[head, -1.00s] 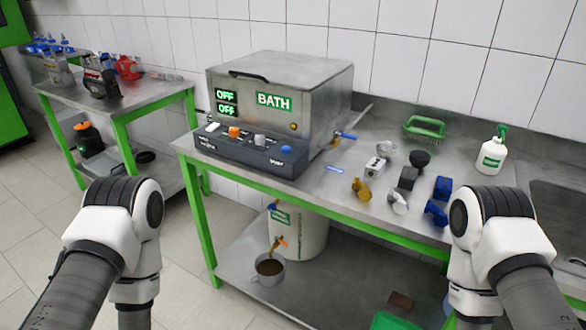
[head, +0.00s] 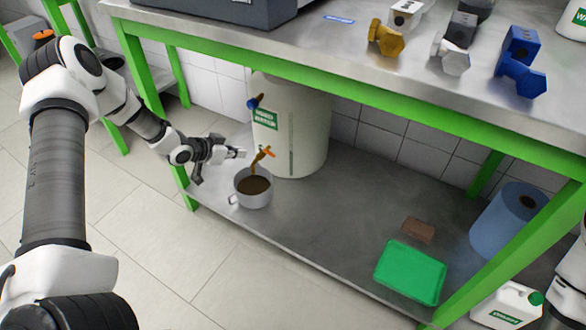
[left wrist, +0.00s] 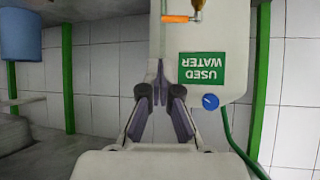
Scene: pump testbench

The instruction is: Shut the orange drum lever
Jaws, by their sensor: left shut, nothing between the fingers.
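The white drum (head: 312,135) with a green used water label stands on the lower shelf. Its orange lever (head: 268,152) is on a brass tap low on the drum's front; in the left wrist view the lever (left wrist: 175,18) points sideways from the tap. A grey mug (head: 252,198) with brown liquid stands under the tap. My left gripper (head: 240,153) is shut and empty, just left of the lever and apart from it as far as I can tell. Its fingertips (left wrist: 159,68) also show in the left wrist view. My right gripper is out of view.
A blue knob (left wrist: 210,101) is on the drum. The green bench frame (head: 400,112) runs above the shelf. A green tray (head: 410,272), a brown block (head: 419,230) and a blue roll (head: 508,220) are to the right. The middle of the shelf (head: 325,225) is clear.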

